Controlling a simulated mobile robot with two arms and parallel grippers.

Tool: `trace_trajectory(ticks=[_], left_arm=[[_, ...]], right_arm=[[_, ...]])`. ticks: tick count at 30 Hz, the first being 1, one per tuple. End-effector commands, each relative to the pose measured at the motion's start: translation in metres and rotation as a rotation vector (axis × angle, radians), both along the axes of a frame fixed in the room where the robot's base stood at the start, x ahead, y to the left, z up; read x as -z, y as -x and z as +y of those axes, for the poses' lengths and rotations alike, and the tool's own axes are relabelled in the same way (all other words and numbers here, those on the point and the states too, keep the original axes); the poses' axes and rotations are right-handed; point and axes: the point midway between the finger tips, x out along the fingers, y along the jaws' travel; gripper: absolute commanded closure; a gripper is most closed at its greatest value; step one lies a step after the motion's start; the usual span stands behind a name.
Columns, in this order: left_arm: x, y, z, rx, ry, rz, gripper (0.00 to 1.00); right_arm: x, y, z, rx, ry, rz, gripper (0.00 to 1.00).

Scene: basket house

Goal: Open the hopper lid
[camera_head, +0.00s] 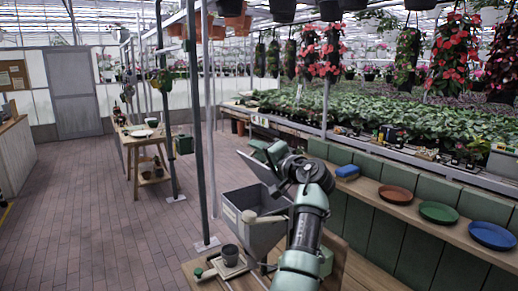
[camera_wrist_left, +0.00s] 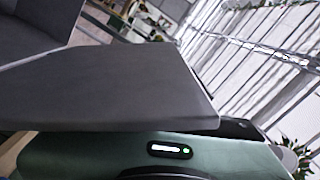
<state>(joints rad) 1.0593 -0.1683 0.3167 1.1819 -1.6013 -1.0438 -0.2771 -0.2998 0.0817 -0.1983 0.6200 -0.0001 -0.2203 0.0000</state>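The grey hopper (camera_head: 246,207) stands on a wooden table, its box-shaped top open to view. Its flat grey lid (camera_head: 257,168) is raised and tilted above the box. My left gripper (camera_head: 266,151) is at the lid's upper edge, close to or touching it. In the left wrist view the lid (camera_wrist_left: 120,88) is a large grey panel across the middle, over my green gripper body. It covers the fingertips there, so whether they are open or shut cannot be told. My right gripper is in neither view.
A small dark pot (camera_head: 230,255) stands in front of the hopper. A metal post (camera_head: 203,130) rises behind the hopper.

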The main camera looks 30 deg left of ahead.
Motion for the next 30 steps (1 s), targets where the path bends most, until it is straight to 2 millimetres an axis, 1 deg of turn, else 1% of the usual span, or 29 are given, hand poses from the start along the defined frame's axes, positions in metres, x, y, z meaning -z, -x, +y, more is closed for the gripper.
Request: trace_trajectory(ticks=[5, 8, 9, 30], left_arm=[[0.0003, -0.0001, 0.0001, 0.0, 0.0, 0.0, 0.68], [0.0002, 0.0, 0.0, 0.0, 0.0, 0.0, 0.94], [0.0001, 0.0, 0.0, 0.0, 0.0, 0.0, 1.0], [-0.0006, 0.0004, 0.0004, -0.001, -0.003, 0.001, 1.0]], right_arm=[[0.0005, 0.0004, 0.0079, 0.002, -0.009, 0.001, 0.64], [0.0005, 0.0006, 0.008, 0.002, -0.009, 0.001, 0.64], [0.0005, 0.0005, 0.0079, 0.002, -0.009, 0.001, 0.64], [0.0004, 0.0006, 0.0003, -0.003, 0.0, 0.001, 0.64]])
